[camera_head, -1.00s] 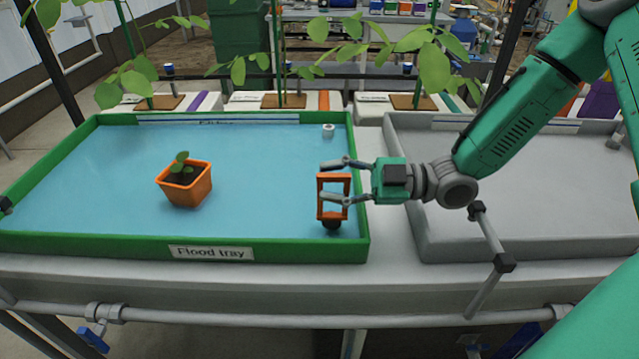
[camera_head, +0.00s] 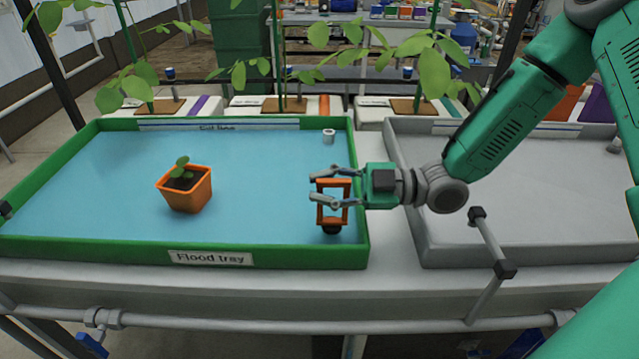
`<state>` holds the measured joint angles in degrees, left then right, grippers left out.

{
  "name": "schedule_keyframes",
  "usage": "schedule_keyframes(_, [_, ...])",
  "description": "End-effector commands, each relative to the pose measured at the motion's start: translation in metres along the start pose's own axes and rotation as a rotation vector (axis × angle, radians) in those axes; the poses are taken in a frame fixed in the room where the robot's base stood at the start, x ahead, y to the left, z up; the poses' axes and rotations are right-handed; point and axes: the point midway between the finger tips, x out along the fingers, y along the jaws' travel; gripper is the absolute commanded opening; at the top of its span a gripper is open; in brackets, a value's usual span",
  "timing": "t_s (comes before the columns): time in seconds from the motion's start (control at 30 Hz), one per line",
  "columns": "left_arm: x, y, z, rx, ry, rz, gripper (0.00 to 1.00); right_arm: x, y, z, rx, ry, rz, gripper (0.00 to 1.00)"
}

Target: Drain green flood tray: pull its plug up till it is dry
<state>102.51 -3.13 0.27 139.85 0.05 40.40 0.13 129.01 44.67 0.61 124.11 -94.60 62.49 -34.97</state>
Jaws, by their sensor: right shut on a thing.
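The green flood tray (camera_head: 310,256) holds a layer of blue water across its floor. Its plug (camera_head: 333,223) stands near the front right corner, with an orange frame handle and a black round base. The base appears down at the tray floor. My right gripper (camera_head: 313,187) reaches in from the right and is shut on the plug's handle, its fingers around the upper part and their tips a little past its left side. My left gripper is not in view.
An orange pot (camera_head: 188,190) with a seedling stands in the flood tray, left of the plug. A small white fitting (camera_head: 328,136) is at the back right. A grey tray (camera_head: 520,254) lies to the right. Tall plants (camera_head: 433,72) stand behind.

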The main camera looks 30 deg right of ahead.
Motion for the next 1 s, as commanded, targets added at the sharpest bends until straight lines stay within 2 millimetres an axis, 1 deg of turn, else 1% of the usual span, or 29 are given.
schedule_keyframes(0.03, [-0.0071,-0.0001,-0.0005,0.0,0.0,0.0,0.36,0.0002,0.0103,-0.0074,-0.012,0.006,0.013,0.0])
schedule_keyframes(0.27, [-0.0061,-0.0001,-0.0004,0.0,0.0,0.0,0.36,-0.0001,0.0128,-0.0092,-0.018,0.013,0.022,0.0])
schedule_keyframes(0.3, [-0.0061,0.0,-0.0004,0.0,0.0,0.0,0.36,-0.0002,0.0131,-0.0093,-0.018,0.013,0.022,0.19])
schedule_keyframes(0.33, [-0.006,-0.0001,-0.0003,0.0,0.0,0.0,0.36,-0.0003,0.0133,-0.0095,-0.018,0.014,0.023,0.3])
schedule_keyframes(0.37, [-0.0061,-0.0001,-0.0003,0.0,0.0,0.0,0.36,-0.0004,0.0131,-0.0095,-0.018,0.014,0.022,0.33])
schedule_keyframes(1.0, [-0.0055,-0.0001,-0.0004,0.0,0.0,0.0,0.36,0.001,0.0076,-0.0064,-0.009,0.005,0.01,0.33])
